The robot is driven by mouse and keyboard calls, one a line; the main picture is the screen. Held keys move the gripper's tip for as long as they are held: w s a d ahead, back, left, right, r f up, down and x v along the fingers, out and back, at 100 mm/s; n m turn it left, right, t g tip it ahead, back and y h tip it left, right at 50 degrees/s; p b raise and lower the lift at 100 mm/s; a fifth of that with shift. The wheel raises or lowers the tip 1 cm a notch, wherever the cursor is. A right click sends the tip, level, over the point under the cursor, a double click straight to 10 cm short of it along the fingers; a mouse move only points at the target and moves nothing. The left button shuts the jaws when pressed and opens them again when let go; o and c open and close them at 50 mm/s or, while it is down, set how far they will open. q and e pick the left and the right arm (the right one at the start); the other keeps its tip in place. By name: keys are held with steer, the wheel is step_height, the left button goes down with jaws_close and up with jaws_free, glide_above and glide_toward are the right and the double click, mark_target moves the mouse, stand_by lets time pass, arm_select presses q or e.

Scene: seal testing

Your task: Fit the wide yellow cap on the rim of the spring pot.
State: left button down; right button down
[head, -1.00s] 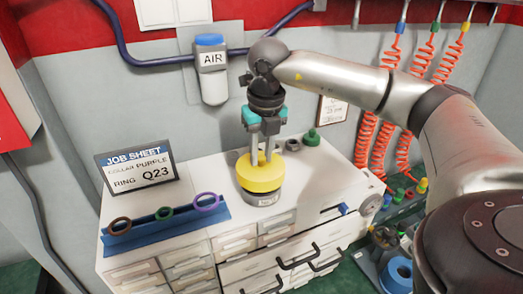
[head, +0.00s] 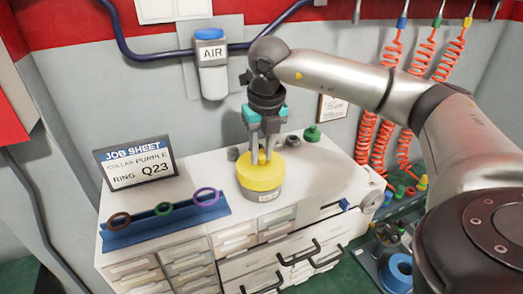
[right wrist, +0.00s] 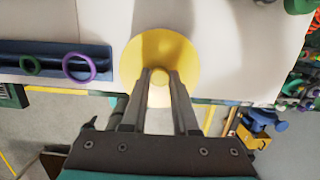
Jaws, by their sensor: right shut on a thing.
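The wide yellow cap (head: 261,178) is at the top of the spring pot (head: 266,195), a short grey pot with a label on the bench top. The cap covers the pot's rim, so I cannot tell whether it is fully seated. My right gripper (head: 262,157) points down and is shut on the cap's small yellow knob. In the right wrist view the cap (right wrist: 178,55) is a broad disc, with its knob between the fingertips (right wrist: 160,78). The pot is hidden below it there. My left gripper is not in view.
A blue rack (head: 165,225) with brown, green and purple rings lies left of the pot. A job sheet sign (head: 137,163) stands behind it. A green part (head: 312,133) and small grey parts sit behind the pot. Drawers with black handles (head: 299,256) face the front.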

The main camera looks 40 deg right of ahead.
mark_target(262, 156)
steer(key=shift+f+b, duration=0.35)
steer(key=shift+f, duration=0.2)
steer(key=c, duration=0.6)
jaws_free()
steer(key=shift+r, duration=0.1)
step_height(262, 156, up, 7)
steer(key=p, duration=0.5)
